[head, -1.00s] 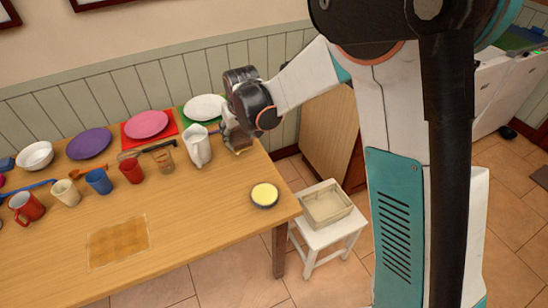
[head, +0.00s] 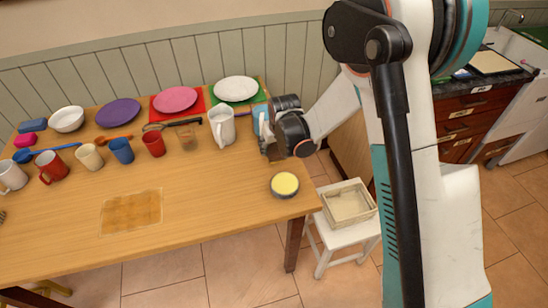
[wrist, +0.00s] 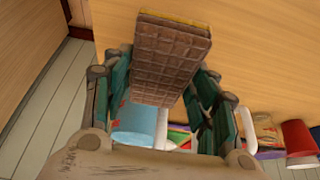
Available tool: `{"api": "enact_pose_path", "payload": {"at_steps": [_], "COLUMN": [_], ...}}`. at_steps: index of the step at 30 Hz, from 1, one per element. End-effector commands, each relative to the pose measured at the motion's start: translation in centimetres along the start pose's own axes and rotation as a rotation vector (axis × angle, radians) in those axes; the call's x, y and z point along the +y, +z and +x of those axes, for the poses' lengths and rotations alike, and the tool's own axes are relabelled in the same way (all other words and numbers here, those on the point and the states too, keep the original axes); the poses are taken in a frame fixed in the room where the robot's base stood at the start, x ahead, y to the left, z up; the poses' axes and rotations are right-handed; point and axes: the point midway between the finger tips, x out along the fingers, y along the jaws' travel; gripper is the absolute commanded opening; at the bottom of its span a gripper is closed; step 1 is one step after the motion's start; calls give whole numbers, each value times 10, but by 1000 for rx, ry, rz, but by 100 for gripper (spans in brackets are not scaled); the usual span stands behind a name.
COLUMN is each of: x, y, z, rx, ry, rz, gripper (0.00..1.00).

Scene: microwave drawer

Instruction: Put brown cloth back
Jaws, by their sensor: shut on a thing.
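My gripper (head: 266,148) is at the back right of the wooden table, right of the white pitcher (head: 222,126). In the wrist view, a flat brown piece with a grid pattern and a yellowish edge, which I take for the brown cloth (wrist: 165,60), is between the fingers (wrist: 165,100). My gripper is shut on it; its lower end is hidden. In the head view my gripper hides the cloth. A light blue thing (head: 260,117) stands just behind my gripper, and also shows in the wrist view (wrist: 140,126). A square, brown translucent patch (head: 131,212) lies flat on the table.
Several cups and plates line the table's back part. A bowl with yellow content (head: 285,185) is near the table's right edge (head: 300,208). A white stool (head: 343,232) with a shallow box (head: 349,205) stands right of the table.

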Motion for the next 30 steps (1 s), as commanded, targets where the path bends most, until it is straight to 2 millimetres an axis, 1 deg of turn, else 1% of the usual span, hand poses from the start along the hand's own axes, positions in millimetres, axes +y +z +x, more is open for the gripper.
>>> {"api": "enact_pose_path", "payload": {"at_steps": [5,12,13,21,25,26,27,28,30], "x": [0,0,0,0,0,0,0,0,0], "y": [4,17,18,18,20,20,19,19,19], "z": [9,41,43,43,47,46,46,46,46], "rx": [0,0,0,0,0,0,0,0,0], "ry": [0,0,0,0,0,0,0,0,0], "rz": [0,0,0,0,0,0,0,0,0], "gripper": [31,31,31,31,31,58,67,74,74]}}
